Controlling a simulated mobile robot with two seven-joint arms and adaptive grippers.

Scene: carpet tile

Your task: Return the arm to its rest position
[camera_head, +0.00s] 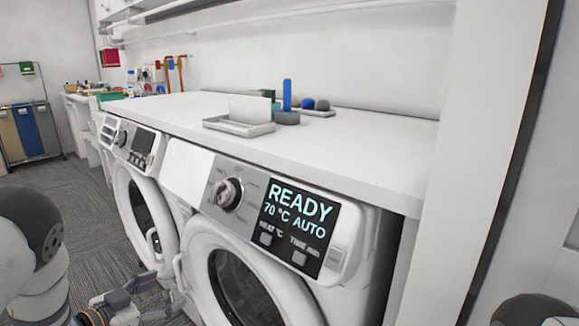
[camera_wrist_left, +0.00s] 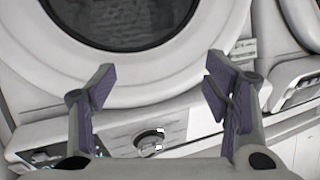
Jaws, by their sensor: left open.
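My left gripper (camera_head: 135,289) is low at the left in the head view, in front of the washing machines and below the worktop. In the left wrist view its two fingers (camera_wrist_left: 155,88) are spread apart with nothing between them. Beyond the fingers is a white machine with a round door (camera_wrist_left: 205,65) and a dark round window. A dial (camera_wrist_left: 148,138) shows between the fingers. I cannot tell whether the fingers touch the machine. My right gripper is out of view; only a dark part of my body shows at the bottom right of the head view.
The near machine's display (camera_head: 297,222) reads "READY 70 °C AUTO". A second machine (camera_head: 140,200) stands to its left. The white worktop (camera_head: 340,150) holds a tray (camera_head: 240,127), a blue cylinder (camera_head: 287,95) and small items. Carpet floor (camera_head: 85,215) is open at the left.

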